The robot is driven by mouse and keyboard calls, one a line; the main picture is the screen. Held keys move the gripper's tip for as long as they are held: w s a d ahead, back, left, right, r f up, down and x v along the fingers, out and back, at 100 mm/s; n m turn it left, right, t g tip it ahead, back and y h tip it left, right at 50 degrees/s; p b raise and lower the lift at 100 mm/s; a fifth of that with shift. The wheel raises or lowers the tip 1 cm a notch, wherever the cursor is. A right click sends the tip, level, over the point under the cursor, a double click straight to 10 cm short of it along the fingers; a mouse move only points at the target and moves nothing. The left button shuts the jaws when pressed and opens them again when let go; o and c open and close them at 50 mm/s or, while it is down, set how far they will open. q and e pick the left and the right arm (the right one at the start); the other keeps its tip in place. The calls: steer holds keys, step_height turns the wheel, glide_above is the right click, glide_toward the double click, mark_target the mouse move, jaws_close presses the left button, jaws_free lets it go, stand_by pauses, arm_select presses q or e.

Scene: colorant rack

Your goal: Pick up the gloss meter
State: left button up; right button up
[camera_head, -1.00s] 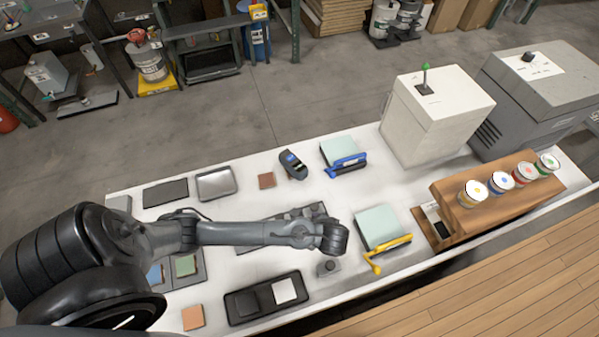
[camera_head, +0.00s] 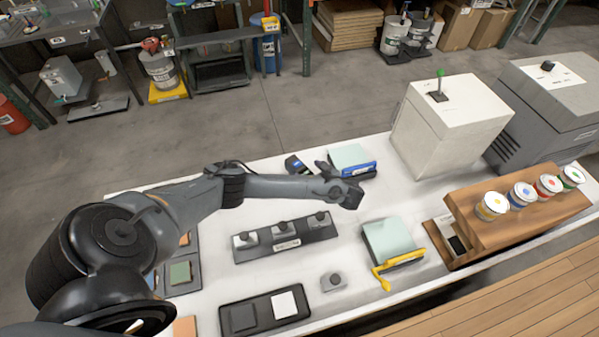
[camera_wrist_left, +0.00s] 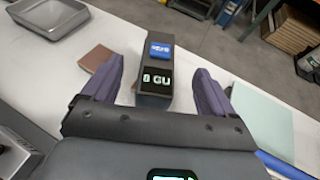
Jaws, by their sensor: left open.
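The gloss meter is a dark hand-held device with a blue button and a small display reading "0 GU" in the left wrist view (camera_wrist_left: 157,75). In the head view its end (camera_head: 296,164) shows on the white table behind my left arm, which hides the rest. My left gripper (camera_head: 345,188) is over the table, beside the meter. In the left wrist view its two purple-grey fingers (camera_wrist_left: 157,88) are open, one on each side of the meter, with gaps between. Nothing is held. My right gripper is not in view.
A pale green panel with a blue-handled tool (camera_head: 352,168) lies just right of the meter. A brown tile (camera_wrist_left: 97,58) and a metal tray (camera_wrist_left: 47,15) lie to its left in the wrist view. A white cabinet (camera_head: 445,130) stands farther right.

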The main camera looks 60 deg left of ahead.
mark_target(299, 166)
arm_select(q)
steer(key=shift+x, duration=2.9)
steer(key=shift+c, duration=0.3)
steer(key=c, duration=1.2)
steer(key=shift+c, duration=1.3)
steer(key=shift+r, duration=0.1)
